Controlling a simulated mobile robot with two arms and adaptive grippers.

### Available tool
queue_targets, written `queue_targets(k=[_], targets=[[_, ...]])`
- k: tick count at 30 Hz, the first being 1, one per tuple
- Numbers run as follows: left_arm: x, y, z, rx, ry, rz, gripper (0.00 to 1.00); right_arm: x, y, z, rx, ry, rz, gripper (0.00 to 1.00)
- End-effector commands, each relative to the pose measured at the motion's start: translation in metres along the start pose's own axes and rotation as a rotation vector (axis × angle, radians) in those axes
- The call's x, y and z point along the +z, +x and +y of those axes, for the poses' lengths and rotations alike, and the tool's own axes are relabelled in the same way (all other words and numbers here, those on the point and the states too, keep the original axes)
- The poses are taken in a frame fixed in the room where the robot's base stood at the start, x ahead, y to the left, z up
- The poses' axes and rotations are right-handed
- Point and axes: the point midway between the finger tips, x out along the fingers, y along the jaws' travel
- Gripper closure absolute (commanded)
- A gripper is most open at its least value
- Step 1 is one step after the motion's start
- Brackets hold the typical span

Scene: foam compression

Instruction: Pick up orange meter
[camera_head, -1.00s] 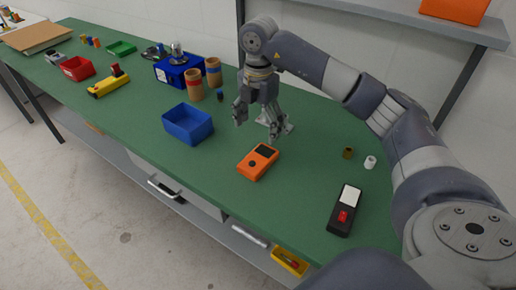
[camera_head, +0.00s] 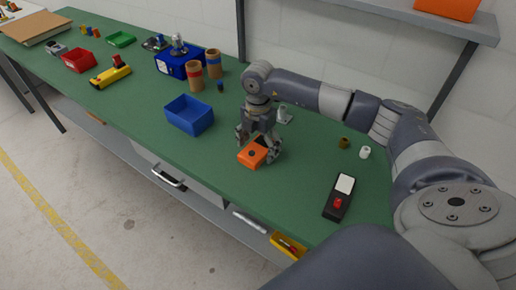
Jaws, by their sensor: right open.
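The orange meter (camera_head: 251,155) lies on the green workbench (camera_head: 215,166) near its front edge, in the middle of the view. My right gripper (camera_head: 257,156) points down at the meter, with its open fingers on either side of the meter's rear part. The gripper hides the back end of the meter, where the dark screen is. I cannot tell whether the fingers touch it. My left gripper is not in view.
An empty blue bin (camera_head: 190,115) stands just left of the meter. A black device with a red part (camera_head: 338,198) lies to the right. Small brown (camera_head: 344,142) and white (camera_head: 365,152) cylinders stand behind it. Cardboard tubes (camera_head: 196,76) stand farther back.

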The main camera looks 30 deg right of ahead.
Motion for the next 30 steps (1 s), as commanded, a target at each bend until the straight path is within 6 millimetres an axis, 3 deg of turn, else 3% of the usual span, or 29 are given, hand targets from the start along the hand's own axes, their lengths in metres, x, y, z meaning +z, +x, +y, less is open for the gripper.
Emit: queue_targets(k=[4, 11, 23, 30], targets=[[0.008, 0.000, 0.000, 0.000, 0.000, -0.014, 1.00, 0.000, 0.000, 0.000, 0.000, -0.001, 0.000, 0.22], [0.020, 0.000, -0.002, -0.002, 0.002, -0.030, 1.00, 0.000, 0.000, 0.000, 0.000, -0.001, 0.001, 0.73], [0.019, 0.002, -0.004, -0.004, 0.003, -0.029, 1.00, 0.000, -0.003, 0.001, 0.001, -0.001, 0.000, 0.73], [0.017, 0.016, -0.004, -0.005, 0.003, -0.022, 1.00, 0.000, -0.028, 0.002, 0.004, -0.002, -0.001, 0.73]])
